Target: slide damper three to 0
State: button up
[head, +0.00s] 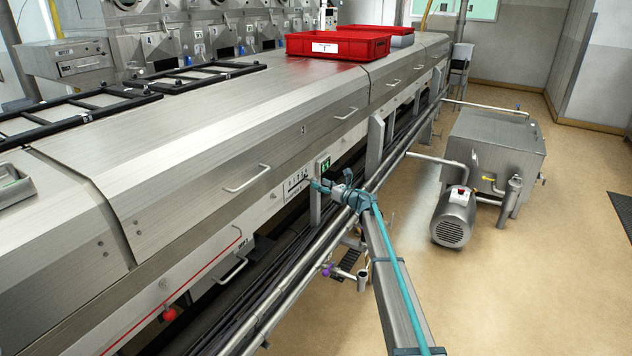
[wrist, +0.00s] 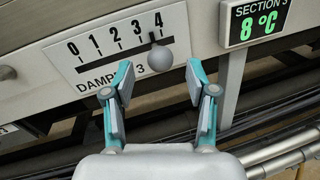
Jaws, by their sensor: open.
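The damper 3 scale plate (wrist: 108,44) is white, with marks from 0 on the left to 4 on the right. It also shows small in the head view (head: 295,186). The damper's grey ball knob (wrist: 166,57) on a dark stem stands at the 4 end of the scale. My gripper (wrist: 160,78) is open, with one teal finger on each side of the knob's lower area. The fingers look short of the knob, and I see no contact. In the head view my gripper (head: 325,186) is in front of the plate, and the knob is too small to make out.
A green-digit display (wrist: 255,22) reading Section 3, 8 °C is right of the plate, above a metal post (wrist: 232,85). Pipes (wrist: 285,155) run below. A hood handle (head: 247,178) is left of my gripper. A pump motor (head: 454,217) stands on the floor at right.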

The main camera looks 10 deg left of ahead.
aim_at(316, 180)
jog(key=x, duration=0.3)
jog(key=shift+w, duration=0.1)
grip_shut()
